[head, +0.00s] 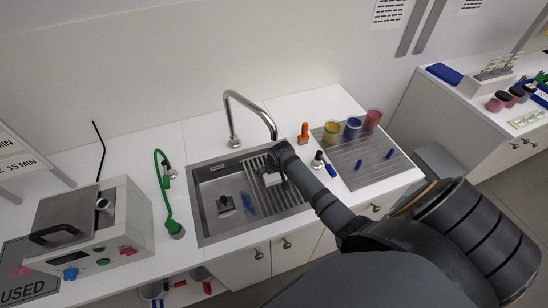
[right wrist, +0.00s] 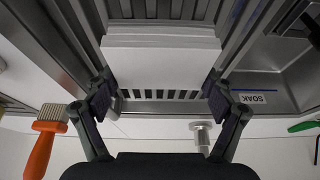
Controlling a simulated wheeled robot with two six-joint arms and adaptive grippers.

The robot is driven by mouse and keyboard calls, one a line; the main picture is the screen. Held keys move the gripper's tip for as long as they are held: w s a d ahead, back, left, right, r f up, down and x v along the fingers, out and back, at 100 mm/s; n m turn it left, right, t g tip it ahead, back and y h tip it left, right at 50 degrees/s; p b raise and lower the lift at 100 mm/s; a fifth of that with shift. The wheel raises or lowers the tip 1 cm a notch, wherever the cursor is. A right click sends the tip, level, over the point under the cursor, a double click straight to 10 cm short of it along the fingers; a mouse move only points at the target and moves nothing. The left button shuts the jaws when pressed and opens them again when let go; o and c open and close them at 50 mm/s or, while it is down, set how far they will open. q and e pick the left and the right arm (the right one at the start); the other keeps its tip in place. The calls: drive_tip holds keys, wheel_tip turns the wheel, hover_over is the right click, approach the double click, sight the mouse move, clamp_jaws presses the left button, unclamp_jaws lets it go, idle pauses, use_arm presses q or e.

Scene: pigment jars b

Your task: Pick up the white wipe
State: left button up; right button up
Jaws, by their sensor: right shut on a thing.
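The white wipe (right wrist: 160,55) is a pale folded block between the fingers of my right gripper (right wrist: 160,88) in the right wrist view. The fingers press on its left and right sides, and slats lie beneath it. In the head view my right gripper (head: 272,172) is over the slatted rack in the sink (head: 205,222); the wipe is mostly hidden there by the gripper. My left gripper is not in view.
Pigment jars (head: 352,128) and blue sticks (head: 358,165) stand and lie on the ribbed drainboard (head: 345,181) to the right. An orange-handled brush (head: 304,133) and the tap (head: 233,120) are behind the sink. A grey device (head: 92,225) stands at left.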

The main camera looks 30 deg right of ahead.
drive_tip(key=shift+r, duration=0.1)
drive_tip(key=shift+r+b, duration=0.2)
drive_tip(key=shift+b, duration=0.1)
drive_tip(key=r, duration=0.1)
drive_tip(key=r+b, duration=0.1)
drive_tip(key=shift+s+d+r, duration=0.15)
drive_tip(key=shift+s+r, duration=0.05)
drive_tip(key=shift+r, duration=0.15)
drive_tip(key=s+r, duration=0.2)
drive_tip(key=r, duration=0.1)
drive_tip(key=s+d+r+b, duration=0.1)
drive_tip(key=s+r, duration=0.1)
drive_tip(key=shift+s+d+r, duration=0.1)
drive_tip(key=shift+s+r, duration=0.25)
drive_tip(key=shift+r, duration=0.05)
drive_tip(key=s+d+r+p, duration=0.2)
drive_tip(key=s+r, duration=0.2)
drive_tip(key=s, duration=0.4)
drive_tip(key=shift+s+p, duration=0.25)
drive_tip(key=shift+p, duration=0.15)
